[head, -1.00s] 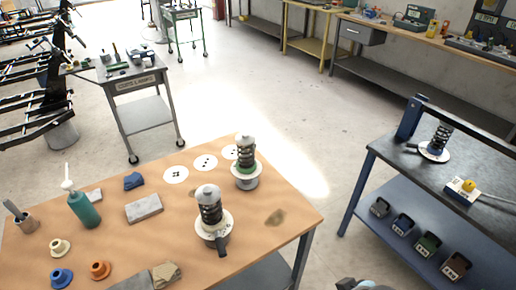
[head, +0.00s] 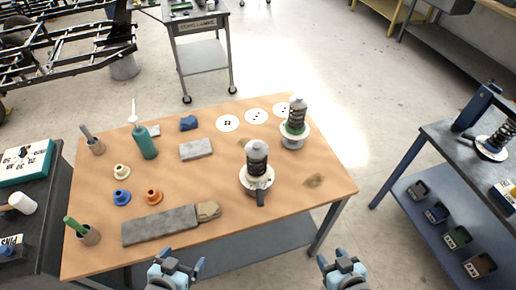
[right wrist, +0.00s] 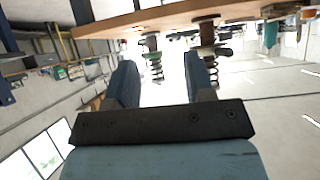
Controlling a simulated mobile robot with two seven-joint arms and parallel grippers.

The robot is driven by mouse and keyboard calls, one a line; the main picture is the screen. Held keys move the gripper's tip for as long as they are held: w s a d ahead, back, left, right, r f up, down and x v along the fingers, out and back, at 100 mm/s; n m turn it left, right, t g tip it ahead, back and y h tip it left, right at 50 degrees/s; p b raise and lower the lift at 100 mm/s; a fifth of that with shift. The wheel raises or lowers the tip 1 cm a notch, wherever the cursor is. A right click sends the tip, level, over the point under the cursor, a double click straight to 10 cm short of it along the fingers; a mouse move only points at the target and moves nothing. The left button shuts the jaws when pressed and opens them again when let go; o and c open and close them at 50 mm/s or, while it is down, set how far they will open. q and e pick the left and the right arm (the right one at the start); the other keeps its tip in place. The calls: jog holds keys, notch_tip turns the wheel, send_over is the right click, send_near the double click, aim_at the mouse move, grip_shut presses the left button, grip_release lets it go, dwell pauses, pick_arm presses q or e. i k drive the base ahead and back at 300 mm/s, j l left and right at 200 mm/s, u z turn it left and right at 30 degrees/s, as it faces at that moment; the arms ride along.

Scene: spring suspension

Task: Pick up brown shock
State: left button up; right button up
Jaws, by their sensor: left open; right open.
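The brown shock (head: 257,160) stands upright on a white round base near the middle of the wooden table, with a light grey cap and a dark coil spring. Another shock with a green collar (head: 296,116) stands behind it to the right. In the right wrist view, which is upside down, the brown shock (right wrist: 207,36) and the green shock (right wrist: 151,52) hang from the table at the top. My left gripper (head: 178,262) is open and empty before the table's front edge.
The wooden table (head: 330,178) also holds a green bottle (head: 146,143), grey blocks, coloured bushings, a long grey stone (head: 160,226) and cups. A blue-legged bench (head: 450,150) with a blue shock (head: 497,140) stands right. A dark cabinet stands left. Floor is clear between the table and bench.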

aim_at(256, 150)
jog(key=k+u, duration=0.1)
jog(key=u, duration=0.25)
jog(key=k+u, duration=0.15)
jog(key=u, duration=0.2)
jog(key=k+j+u, duration=0.1)
jog(key=u, duration=0.25)
